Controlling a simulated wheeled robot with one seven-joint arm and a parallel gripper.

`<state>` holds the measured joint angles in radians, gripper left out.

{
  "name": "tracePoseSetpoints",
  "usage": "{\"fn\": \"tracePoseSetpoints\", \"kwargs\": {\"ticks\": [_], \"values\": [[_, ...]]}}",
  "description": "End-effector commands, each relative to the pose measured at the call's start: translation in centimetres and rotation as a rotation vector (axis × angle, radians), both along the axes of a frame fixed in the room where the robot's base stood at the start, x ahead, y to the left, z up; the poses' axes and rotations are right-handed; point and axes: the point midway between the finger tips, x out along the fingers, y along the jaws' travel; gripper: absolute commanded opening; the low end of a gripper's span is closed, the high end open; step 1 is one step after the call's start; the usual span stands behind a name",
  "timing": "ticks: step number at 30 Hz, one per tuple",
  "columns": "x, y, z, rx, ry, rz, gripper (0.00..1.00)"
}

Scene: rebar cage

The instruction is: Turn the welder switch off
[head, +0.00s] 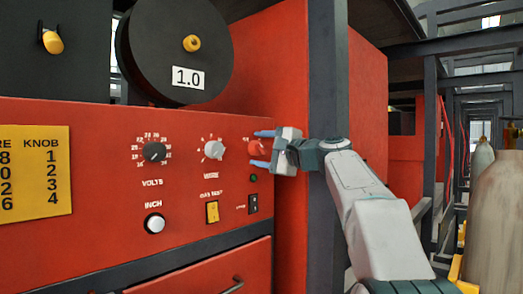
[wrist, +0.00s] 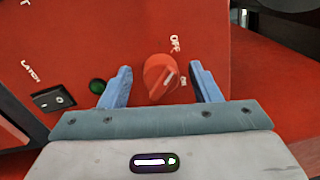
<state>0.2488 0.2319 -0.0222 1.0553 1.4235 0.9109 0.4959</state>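The welder's red rotary switch (head: 256,147) is on the right side of the red front panel. In the wrist view the red knob (wrist: 160,76) shows OFF and ON labels beside it, and its light pointer mark is turned toward ON. My gripper (head: 263,148) is at the knob, its blue fingers apart. In the wrist view the fingers of my gripper (wrist: 160,88) stand on either side of the knob, with a gap visible on each side. How deep the fingertips reach around the knob is hard to tell.
A green light (head: 253,178) and a black latch switch (head: 253,203) sit just below the knob. The white wire knob (head: 214,150), volts dial (head: 153,151) and yellow switch (head: 212,212) are to the left. A dark post (head: 327,100) stands right of the panel, close to my arm.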

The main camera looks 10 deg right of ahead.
Motion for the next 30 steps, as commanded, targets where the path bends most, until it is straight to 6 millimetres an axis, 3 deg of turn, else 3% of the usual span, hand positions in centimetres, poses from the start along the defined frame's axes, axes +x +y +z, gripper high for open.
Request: {"fn": "tracePoseSetpoints", "kwargs": {"ticks": [8, 22, 30], "values": [[-0.7, -0.6, -0.1, 0.001, -0.001, -0.001, 0.57], [-8.6, -6.3, -0.7, 0.000, -0.001, -0.003, 0.57], [-11.0, -8.0, -0.8, 0.001, -0.001, 0.000, 0.57]]}}
